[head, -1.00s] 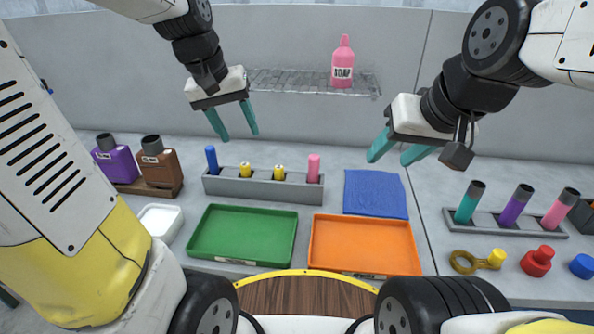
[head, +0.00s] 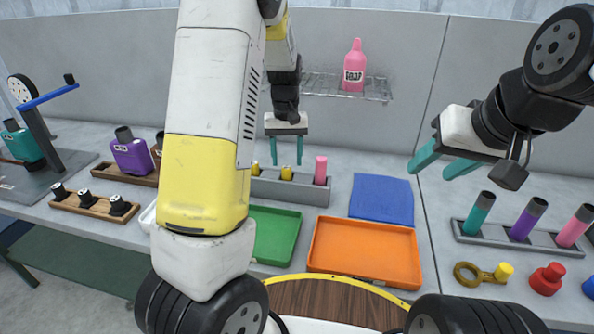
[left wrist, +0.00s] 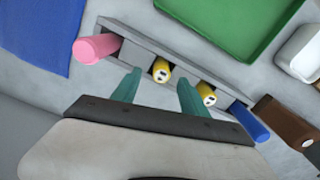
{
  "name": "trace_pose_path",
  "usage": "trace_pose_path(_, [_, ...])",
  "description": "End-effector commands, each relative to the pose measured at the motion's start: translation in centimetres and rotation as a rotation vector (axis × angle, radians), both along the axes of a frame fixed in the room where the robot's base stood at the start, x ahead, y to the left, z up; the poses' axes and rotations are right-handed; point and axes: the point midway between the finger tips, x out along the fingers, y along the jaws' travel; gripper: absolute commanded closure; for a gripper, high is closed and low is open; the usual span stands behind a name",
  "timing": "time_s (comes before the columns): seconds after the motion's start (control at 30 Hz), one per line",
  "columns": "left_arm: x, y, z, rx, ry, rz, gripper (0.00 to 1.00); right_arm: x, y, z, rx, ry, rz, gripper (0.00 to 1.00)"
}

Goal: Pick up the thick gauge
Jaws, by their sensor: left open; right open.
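A grey rack (head: 268,187) in the head view holds two short yellow pieces and a pink cylinder (head: 321,170) at its right end. The left wrist view shows the pink cylinder (left wrist: 97,47), the yellow pieces (left wrist: 161,70) and a blue cylinder (left wrist: 248,120) at the other end. The pink one looks somewhat thicker than the blue; no label tells which is the thick gauge. My left gripper (head: 286,160) is open and empty above the rack, around its yellow pieces. My right gripper (head: 436,165) is open and empty, in the air right of the blue mat.
A green tray (head: 275,236), an orange tray (head: 366,252) and a blue mat (head: 382,200) lie in front and right. A second rack (head: 512,236) holds teal, purple and pink mufflers. A wire shelf (head: 377,90) with a soap bottle (head: 354,66) is behind.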

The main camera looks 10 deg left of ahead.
Motion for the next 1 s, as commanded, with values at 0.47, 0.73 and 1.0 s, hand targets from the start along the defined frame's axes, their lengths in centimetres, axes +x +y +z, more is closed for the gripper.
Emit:
trace_pose_path(0.47, [-0.1,0.1,-3.5,-0.001,-0.001,0.0,0.48,0.0,0.0,0.0,0.0,0.0,0.0,0.52])
trace_pose_path(0.73, [-0.1,0.1,-3.5,-0.001,0.0,0.0,0.93,0.0,0.0,0.0,0.0,0.0,0.0,0.52])
trace_pose_path(1.0, [-0.1,0.1,-3.4,-0.001,-0.001,0.0,1.0,0.0,0.0,0.0,0.0,0.0,0.0,0.52])
